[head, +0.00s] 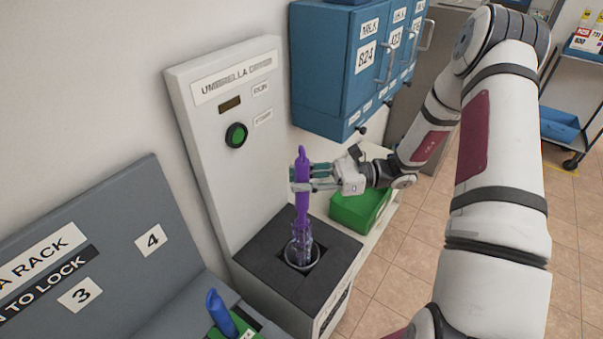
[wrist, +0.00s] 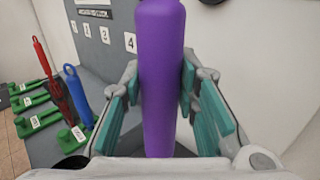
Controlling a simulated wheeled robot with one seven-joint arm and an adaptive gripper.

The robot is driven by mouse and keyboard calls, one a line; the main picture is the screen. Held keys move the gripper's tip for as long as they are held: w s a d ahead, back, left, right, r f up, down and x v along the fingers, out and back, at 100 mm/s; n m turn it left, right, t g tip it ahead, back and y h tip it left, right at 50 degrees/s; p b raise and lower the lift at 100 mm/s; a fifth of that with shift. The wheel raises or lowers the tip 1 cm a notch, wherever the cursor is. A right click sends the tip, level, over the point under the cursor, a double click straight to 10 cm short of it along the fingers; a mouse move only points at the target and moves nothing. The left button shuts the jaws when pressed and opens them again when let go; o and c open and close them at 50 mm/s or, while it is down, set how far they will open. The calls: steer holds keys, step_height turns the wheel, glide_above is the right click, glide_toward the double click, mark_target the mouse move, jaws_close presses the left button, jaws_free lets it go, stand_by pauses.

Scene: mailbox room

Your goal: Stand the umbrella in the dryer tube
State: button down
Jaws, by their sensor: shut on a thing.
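The purple umbrella (head: 303,218) stands about upright, its lower end inside the round dryer tube (head: 288,264) in the dark top of the umbrella dryer (head: 236,130). My gripper (head: 302,178) is shut on the umbrella's upper part, below its tip. In the wrist view the purple umbrella (wrist: 161,85) runs between the teal fingers of my gripper (wrist: 160,110). Whether its lower end rests on the tube's bottom is hidden. The dryer's front panel has a round green button (head: 236,135) and a small dark display (head: 229,103).
A grey umbrella rack (head: 110,235) stands to the left, with a blue umbrella (head: 220,312) in a green holder; the wrist view also shows a red umbrella (wrist: 55,90). Blue mailboxes (head: 345,70) hang behind my gripper. A green bin (head: 358,207) stands right of the dryer.

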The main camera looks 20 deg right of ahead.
mark_target(302, 216)
steer(key=shift+f+b, duration=3.5)
steer(key=shift+f, duration=2.95)
steer(key=c, duration=1.2)
jaws_free()
steer(key=v, duration=1.2)
